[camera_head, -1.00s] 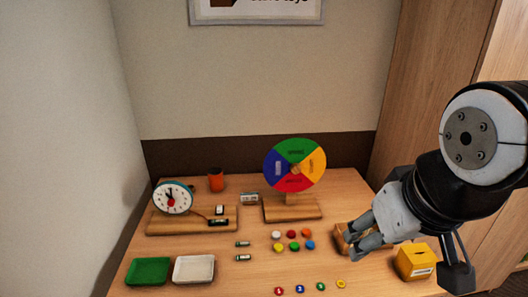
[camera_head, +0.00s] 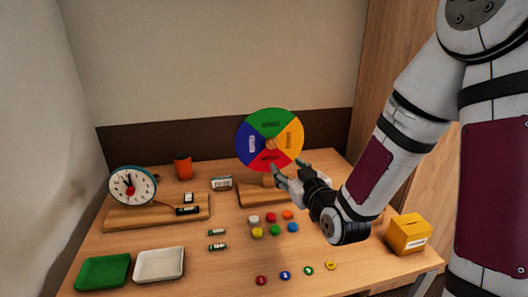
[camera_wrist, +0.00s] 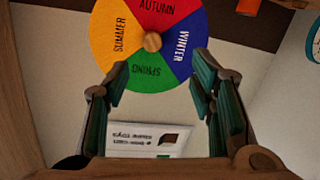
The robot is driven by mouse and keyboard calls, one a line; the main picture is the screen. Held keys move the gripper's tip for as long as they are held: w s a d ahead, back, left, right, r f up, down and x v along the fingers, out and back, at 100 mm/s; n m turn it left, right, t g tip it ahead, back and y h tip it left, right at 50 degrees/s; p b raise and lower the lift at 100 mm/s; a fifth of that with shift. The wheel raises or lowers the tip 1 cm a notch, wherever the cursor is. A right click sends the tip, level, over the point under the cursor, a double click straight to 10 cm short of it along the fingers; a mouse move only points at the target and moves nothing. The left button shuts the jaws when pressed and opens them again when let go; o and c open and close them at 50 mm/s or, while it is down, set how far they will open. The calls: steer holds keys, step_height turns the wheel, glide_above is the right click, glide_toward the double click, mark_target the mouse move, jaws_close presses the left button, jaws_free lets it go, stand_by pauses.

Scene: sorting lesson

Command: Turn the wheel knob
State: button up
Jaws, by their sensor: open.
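The season wheel (camera_head: 269,139) stands upright on a wooden base (camera_head: 246,195), with green at the top, yellow right, red bottom and blue left. Its round wooden knob (camera_head: 270,144) is at the centre. In the wrist view the wheel (camera_wrist: 185,25) appears upside down, with the knob (camera_wrist: 152,41) above and between the fingertips. My gripper (camera_head: 289,170) is open and empty, in front of the wheel's lower right part. In the wrist view its two fingers (camera_wrist: 160,75) are spread wide, and nothing is between them. The wheel's stand is partly hidden behind my gripper.
A clock (camera_head: 132,186) and an orange cup (camera_head: 183,166) stand left of the wheel. Several coloured counters (camera_head: 275,230) lie in front. A green tray (camera_head: 103,271) and a white tray (camera_head: 160,264) are at front left. A yellow box (camera_head: 408,233) stands right.

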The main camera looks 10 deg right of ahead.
mark_target(273, 145)
steer(key=shift+m+t, duration=0.4)
steer(key=shift+t, duration=0.3)
steer(key=w, duration=0.4)
steer(key=w+b, duration=0.1)
steer(key=w, duration=0.9)
steer(key=shift+w+a+f, duration=0.1)
steer(key=shift+a+f, duration=0.1)
steer(key=shift+f, duration=0.1)
steer(key=c, duration=1.2)
